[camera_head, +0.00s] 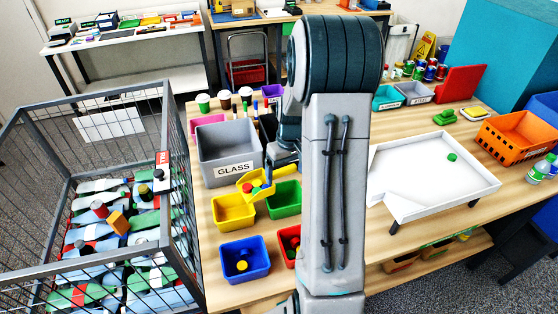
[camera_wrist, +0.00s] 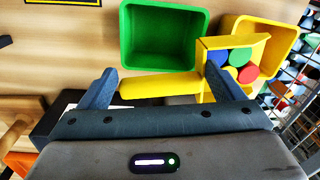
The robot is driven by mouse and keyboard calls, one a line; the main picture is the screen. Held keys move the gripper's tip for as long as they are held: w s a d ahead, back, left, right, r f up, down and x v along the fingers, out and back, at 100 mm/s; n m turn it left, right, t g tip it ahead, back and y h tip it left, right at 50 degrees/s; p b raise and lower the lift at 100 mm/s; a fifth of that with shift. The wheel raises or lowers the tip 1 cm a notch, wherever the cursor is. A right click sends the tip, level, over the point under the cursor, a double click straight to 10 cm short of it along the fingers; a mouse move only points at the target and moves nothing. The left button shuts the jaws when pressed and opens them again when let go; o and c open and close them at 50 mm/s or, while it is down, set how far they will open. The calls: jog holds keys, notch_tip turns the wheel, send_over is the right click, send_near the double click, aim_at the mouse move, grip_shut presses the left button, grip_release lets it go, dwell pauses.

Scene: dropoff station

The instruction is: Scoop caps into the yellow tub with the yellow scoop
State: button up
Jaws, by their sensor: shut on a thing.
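My gripper (camera_wrist: 162,88) is shut on the handle of the yellow scoop (camera_wrist: 148,88); the scoop also shows in the head view (camera_head: 281,178). The scoop's head holds a few caps (camera_wrist: 238,57), blue, green and red. The head overlaps the near corner of the yellow tub (camera_wrist: 292,35) in the wrist view and its back edge in the head view. The yellow tub (camera_head: 232,222) stands on the table; no caps show in its visible part. A white tray (camera_head: 420,165) at the right holds one green cap (camera_head: 452,157). My arm hides part of the tray.
A green tub (camera_head: 285,210) stands right of the yellow tub, with a blue tub (camera_head: 232,276) and a red tub (camera_head: 287,258) in front. A grey GLASS bin (camera_head: 228,140) is behind. A wire cage of bottles (camera_head: 178,240) stands left. An orange crate (camera_head: 510,150) stands far right.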

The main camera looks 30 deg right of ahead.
jog(key=shift+w+a, duration=0.1)
jog(key=shift+w, duration=0.4)
jog(key=a+r+h+b, duration=0.1)
jog(key=h+b, duration=0.1)
jog(key=a+r+h+b, duration=0.1)
jog(key=r+h+b, duration=0.1)
jog(key=b, duration=0.1)
jog(key=shift+s+a+h, duration=0.1)
jog(key=shift+a+h, duration=0.2)
jog(key=shift+a, duration=0.05)
jog(key=shift+a+r+h+b, duration=0.25)
jog(key=shift+a+h+b, duration=0.35)
jog(key=shift+b, duration=0.2)
jog(key=shift+r+p, duration=0.2)
jog(key=shift+p, duration=0.15)
jog(key=shift+d, duration=0.15)
notch_tip(320, 180, up, 9)
jog(key=p, duration=0.6)
